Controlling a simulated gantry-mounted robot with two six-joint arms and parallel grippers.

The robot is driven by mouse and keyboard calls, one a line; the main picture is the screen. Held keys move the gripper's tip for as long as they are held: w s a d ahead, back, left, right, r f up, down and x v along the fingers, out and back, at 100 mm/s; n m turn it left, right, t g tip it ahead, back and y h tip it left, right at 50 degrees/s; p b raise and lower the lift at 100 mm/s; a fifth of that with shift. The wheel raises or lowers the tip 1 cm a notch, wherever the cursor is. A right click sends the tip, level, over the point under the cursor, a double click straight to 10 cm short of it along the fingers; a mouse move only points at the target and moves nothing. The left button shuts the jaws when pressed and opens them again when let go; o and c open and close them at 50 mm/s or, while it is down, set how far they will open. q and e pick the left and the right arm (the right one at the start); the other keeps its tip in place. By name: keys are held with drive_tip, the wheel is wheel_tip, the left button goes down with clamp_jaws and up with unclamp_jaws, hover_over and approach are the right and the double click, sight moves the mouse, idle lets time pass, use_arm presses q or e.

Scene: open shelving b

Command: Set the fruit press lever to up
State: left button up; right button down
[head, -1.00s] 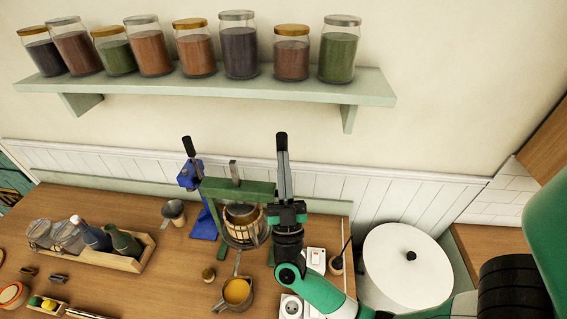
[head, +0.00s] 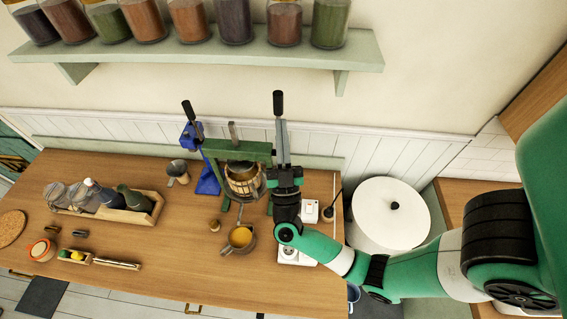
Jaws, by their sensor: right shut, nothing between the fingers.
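The fruit press has a green frame (head: 232,150) and a slatted wooden basket (head: 243,183), and it stands at the back of the wooden worktop. A lever with a black grip (head: 278,103) points up at the right end of the frame. Its lower part is hidden behind my right gripper (head: 283,124). My right gripper is shut, with its fingers pointing up along the lever. I cannot tell whether they touch it. My left gripper is not in view.
A blue device (head: 209,180) with its own black-gripped lever stands left of the press. A pan of orange liquid (head: 241,238) is in front. A bottle crate (head: 148,212) is at left, and a white round bin (head: 390,222) at right. A jar shelf (head: 230,59) hangs above.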

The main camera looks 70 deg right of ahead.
drive_tip(key=b+v, duration=0.4)
drive_tip(key=v, duration=0.6)
